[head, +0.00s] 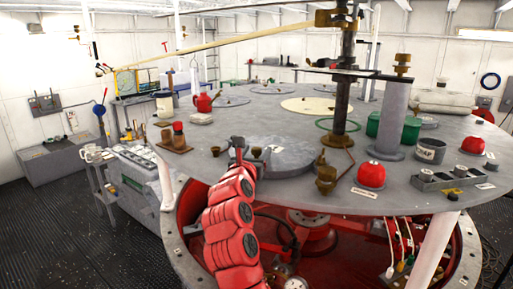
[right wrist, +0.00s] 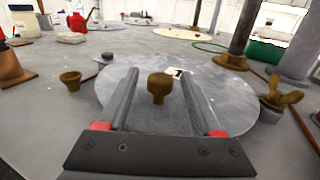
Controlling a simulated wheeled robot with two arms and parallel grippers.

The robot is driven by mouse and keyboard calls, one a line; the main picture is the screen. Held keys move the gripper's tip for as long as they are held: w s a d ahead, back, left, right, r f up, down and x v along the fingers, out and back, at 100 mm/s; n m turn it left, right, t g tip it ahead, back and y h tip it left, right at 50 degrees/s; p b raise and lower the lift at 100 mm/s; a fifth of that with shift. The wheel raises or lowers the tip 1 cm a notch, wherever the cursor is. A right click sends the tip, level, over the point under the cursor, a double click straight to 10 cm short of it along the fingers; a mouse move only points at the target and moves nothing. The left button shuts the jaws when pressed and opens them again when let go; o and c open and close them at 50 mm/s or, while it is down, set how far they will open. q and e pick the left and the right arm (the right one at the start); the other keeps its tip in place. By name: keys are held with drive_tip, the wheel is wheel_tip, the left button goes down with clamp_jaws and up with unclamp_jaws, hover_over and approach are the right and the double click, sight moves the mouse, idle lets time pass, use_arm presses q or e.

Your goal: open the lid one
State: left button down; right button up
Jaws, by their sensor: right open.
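The grey round lid (head: 290,158) lies flat on the large grey deck; in the right wrist view the lid (right wrist: 215,100) carries a white label (right wrist: 178,71) with a dark mark. A brass knob (right wrist: 159,84) stands up from the lid; in the head view it shows beside my gripper (head: 257,152). My right gripper (right wrist: 158,75) is open, its two fingers reaching over the lid with the knob between them in the picture. Gaps show on both sides of the knob, and I cannot tell the height difference. My left gripper is not in view.
A brass cup (right wrist: 71,80) stands left of the lid and a brass wing nut (right wrist: 281,95) at its right edge. A dark post (head: 342,105) rises behind, with green cans (head: 411,130) and a grey column (head: 391,115) to its right. A red kettle (head: 203,102) stands farther left.

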drive_tip(key=shift+w+d, duration=0.1)
drive_tip(key=shift+w, duration=0.1)
clamp_jaws()
idle(0.3)
idle(1.1)
